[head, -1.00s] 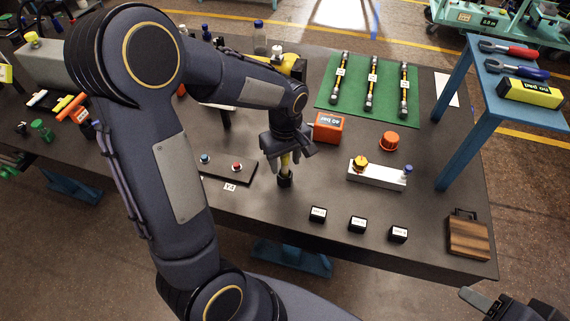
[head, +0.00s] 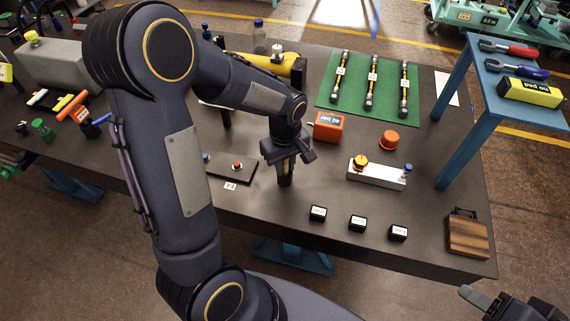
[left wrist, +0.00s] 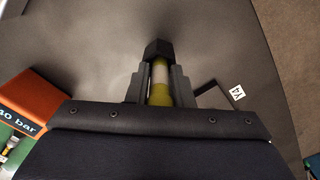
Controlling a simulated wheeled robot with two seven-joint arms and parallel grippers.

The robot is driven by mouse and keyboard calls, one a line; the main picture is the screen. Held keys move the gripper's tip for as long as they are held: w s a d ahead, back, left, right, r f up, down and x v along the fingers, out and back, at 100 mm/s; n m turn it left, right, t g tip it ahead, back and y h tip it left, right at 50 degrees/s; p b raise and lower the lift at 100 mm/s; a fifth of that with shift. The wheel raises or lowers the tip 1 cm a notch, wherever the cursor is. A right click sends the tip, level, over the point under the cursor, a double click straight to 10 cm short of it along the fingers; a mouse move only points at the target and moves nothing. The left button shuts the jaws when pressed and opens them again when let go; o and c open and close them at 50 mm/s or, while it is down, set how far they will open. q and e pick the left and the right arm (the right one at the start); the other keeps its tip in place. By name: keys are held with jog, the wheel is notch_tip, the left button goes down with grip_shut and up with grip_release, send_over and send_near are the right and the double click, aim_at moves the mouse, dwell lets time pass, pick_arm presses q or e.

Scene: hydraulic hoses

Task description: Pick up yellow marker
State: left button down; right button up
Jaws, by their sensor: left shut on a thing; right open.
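The yellow marker (left wrist: 159,92) shows in the left wrist view between the two fingers of my left gripper (left wrist: 157,84). It has a yellow body, a pale band and a black end piece or holder (left wrist: 158,49) at its far end. In the head view my left gripper (head: 286,163) points down over the dark table and is shut on the marker, which is mostly hidden by the fingers. The black piece (head: 285,181) shows just under the fingertips. I cannot tell whether it still touches the table. My right gripper (head: 480,299) is partly in view at the bottom right corner, open and empty.
A black plate with buttons (head: 238,168) lies left of my left gripper. An orange box (head: 328,126), an orange cap (head: 389,140) and a white block (head: 376,175) stand to the right. Small black blocks (head: 357,224) line the front. A green mat (head: 352,104) holds hoses.

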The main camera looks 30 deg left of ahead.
pick_arm(q)
jog(key=shift+r, duration=0.15)
jog(key=shift+r+p, duration=0.25)
jog(key=shift+p, duration=0.05)
notch_tip(320, 180, up, 4)
jog(key=p, duration=0.2)
jog(key=shift+s+a+f+p, duration=0.1)
jog(key=shift+s+f+p, duration=0.05)
jog(key=shift+f+p, duration=0.15)
jog(key=s+a+r+p, duration=0.5)
jog(key=s+a+r, duration=0.2)
jog(key=s, duration=0.4)
jog(key=shift+s+r, duration=0.35)
jog(key=shift+r, duration=0.55)
